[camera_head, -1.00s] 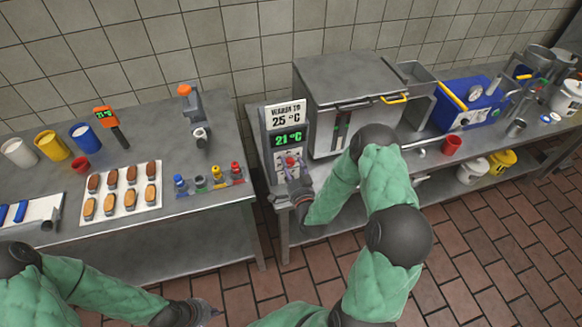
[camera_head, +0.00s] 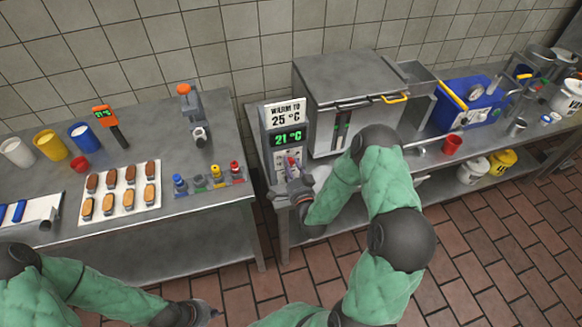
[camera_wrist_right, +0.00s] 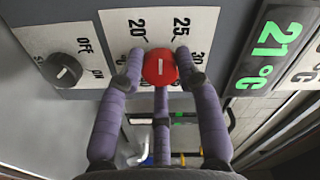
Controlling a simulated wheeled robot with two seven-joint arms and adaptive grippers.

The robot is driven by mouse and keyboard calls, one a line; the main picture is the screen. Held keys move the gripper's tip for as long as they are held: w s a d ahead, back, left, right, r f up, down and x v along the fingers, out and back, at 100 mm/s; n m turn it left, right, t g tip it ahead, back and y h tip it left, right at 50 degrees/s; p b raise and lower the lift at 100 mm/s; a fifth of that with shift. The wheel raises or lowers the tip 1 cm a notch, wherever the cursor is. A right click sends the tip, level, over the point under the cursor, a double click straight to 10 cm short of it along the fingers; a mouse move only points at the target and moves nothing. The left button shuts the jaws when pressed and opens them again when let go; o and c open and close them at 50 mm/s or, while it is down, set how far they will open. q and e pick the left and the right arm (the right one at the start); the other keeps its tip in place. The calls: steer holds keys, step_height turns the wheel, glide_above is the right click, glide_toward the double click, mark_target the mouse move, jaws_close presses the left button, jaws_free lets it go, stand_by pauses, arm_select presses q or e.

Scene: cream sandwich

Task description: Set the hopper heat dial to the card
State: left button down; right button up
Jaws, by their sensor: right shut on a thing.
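The dial's white line stands about upright in the wrist view, between the 20 and 25 marks. A separate black OFF/ON knob (camera_wrist_right: 63,71) sits to the left. My left gripper (camera_head: 210,311) is low at the front, its fingers too small to read.
A steel hopper machine (camera_head: 345,85) stands right of the panel. The left table holds a tray of sandwiches (camera_head: 128,170), several coloured bottles and cups. A red cup (camera_head: 452,145) and a blue box (camera_head: 470,106) stand further right. The floor in front is clear.

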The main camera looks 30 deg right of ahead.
steer(key=shift+m+b, duration=0.9)
steer(key=shift+m, duration=1.6)
steer(key=o, duration=1.1)
steer(key=shift+o, duration=0.2)
steer(key=v, duration=1.2)
steer(key=shift+f, duration=0.1)
